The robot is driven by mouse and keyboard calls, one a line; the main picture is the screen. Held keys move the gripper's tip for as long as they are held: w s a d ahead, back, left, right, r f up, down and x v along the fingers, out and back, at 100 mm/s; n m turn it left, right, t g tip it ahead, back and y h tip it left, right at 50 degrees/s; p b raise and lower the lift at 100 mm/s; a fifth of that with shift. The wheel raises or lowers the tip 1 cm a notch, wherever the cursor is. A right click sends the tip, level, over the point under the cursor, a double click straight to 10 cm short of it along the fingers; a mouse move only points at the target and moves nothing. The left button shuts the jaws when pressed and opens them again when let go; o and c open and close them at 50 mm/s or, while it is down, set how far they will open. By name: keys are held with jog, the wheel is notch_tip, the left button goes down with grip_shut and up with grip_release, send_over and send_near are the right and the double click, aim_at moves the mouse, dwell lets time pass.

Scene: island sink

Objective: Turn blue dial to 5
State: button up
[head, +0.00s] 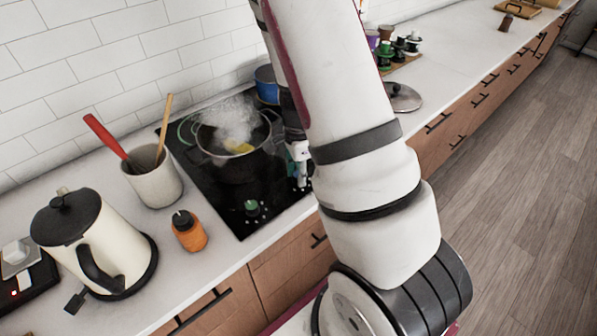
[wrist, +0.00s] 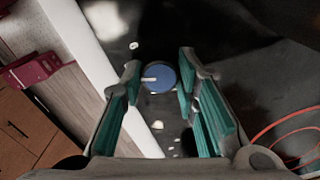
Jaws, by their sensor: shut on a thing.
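The blue dial (wrist: 165,83) is round, with a white pointer mark pointing left in the wrist view. It sits on the black cooktop (head: 225,214) near its front edge. My gripper (wrist: 159,70) is over the cooktop with one finger on each side of the dial, shut on it. White marks lie on the glass around the dial, too blurred to read as numbers. In the head view my arm and gripper (head: 299,172) hide the blue dial. A green dial (head: 252,207) shows further left on the same front strip.
A steaming pot (head: 233,168) with yellow contents stands on the cooktop behind my gripper. A blue pot (head: 266,84) is behind it. An orange-bodied shaker (head: 189,232), utensil crock (head: 153,184) and kettle (head: 105,250) stand to the left. An orange ring (wrist: 262,133) shows in the wrist view.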

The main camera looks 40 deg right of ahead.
jog(key=o, duration=1.2)
jog(key=shift+c, duration=0.2)
jog(key=shift+r, duration=0.1)
notch_tip(320, 180, up, 12)
jog(key=s+a+r+n+t+y, duration=0.2)
jog(key=s+a+r+n+t, duration=0.15)
jog(key=a+r+n, duration=0.75)
jog(key=s+a+r+n+t+h, duration=0.2)
jog(key=s+a+r+n, duration=0.3)
jog(key=s+r+n, duration=0.4)
jog(key=shift+s+r+n, duration=0.3)
jog(key=shift+s+n, duration=0.45)
jog(key=shift+n, duration=0.05)
